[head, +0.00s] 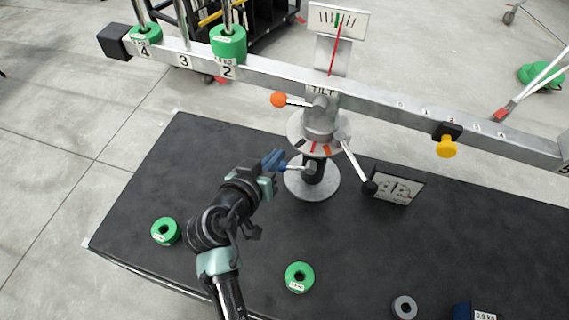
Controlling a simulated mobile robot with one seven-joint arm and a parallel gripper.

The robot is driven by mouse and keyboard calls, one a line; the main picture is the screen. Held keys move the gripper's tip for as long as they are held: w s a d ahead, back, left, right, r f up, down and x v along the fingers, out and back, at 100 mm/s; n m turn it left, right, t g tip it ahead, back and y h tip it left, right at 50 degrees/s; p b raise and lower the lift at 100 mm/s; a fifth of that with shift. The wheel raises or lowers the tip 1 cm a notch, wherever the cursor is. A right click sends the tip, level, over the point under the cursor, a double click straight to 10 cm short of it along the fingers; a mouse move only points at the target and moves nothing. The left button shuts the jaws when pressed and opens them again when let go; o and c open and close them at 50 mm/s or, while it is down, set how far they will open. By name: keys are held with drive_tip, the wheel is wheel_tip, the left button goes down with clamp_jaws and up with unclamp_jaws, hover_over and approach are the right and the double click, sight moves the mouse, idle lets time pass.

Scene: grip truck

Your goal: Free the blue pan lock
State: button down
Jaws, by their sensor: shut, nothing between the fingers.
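The blue pan lock (273,160) is a blue handle on a short silver rod that sticks out to the left of the black post under the beam's round collar (320,128). My gripper (268,178) reaches in from the lower left and is right at the blue handle. Its jaws look shut, with nothing held between them. Its fingertips overlap the handle's near side in the picture, so I cannot tell whether they touch it. My wrist hides part of the mat behind it.
An orange-knobbed lever (279,100) and a black-tipped lever (369,186) stick out from the head. The long beam (380,104) crosses above, carrying green weights (229,44) and a yellow-knobbed slider (446,146). Loose green rings (300,277) and a dial box (398,185) sit on the dark mat (235,288).

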sight(281, 168)
drive_tip(key=x, duration=0.3)
drive_tip(key=shift+f, duration=0.35)
drive_tip(key=f, duration=0.2)
drive_tip(key=s+f, duration=0.1)
drive_tip(key=shift+s+d, duration=0.1)
drive_tip(key=shift+d, duration=0.25)
